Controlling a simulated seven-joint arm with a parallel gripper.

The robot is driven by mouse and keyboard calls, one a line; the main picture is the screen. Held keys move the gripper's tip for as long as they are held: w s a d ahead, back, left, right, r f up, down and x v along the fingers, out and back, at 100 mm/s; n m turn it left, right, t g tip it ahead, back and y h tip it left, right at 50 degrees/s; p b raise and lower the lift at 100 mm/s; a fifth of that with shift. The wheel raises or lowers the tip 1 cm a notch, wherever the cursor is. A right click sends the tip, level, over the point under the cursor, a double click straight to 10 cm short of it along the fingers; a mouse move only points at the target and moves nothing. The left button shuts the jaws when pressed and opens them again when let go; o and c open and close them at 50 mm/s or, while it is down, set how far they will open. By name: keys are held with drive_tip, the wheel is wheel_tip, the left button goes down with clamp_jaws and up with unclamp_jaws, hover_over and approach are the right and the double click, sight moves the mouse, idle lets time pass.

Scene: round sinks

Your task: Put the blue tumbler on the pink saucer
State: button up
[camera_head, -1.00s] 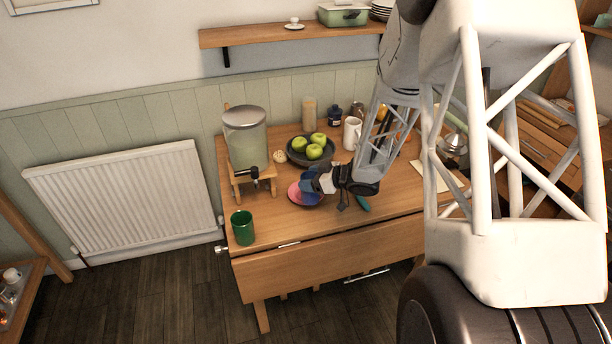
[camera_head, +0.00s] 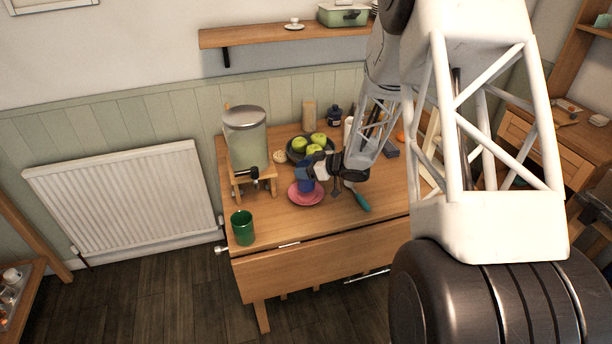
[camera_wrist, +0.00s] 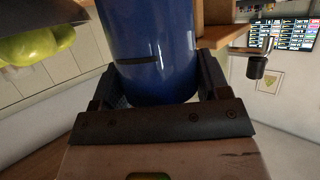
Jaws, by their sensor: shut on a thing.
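The blue tumbler (camera_head: 305,179) is between the fingers of my gripper (camera_head: 313,171), which is shut on it. In the wrist view the tumbler (camera_wrist: 150,45) fills the space between the two dark fingers of my gripper (camera_wrist: 158,88). The pink saucer (camera_head: 305,195) lies on the wooden table, just below the tumbler in the head view. The tumbler overlaps the saucer's back part; I cannot tell whether it touches the saucer or is held above it.
A dark bowl of green apples (camera_head: 297,154) stands right behind the tumbler. A glass dispenser (camera_head: 246,140) on a wooden stand is to the left. A green cup (camera_head: 243,228) stands at the front left corner. A teal-handled utensil (camera_head: 361,200) lies right of the saucer.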

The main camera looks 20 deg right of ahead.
drive_tip(key=shift+f, duration=1.75)
drive_tip(key=shift+f, duration=0.1)
drive_tip(key=o, duration=1.3)
drive_tip(key=shift+r, duration=0.2)
drive_tip(key=shift+v, duration=6)
drive_tip(key=shift+r, duration=0.1)
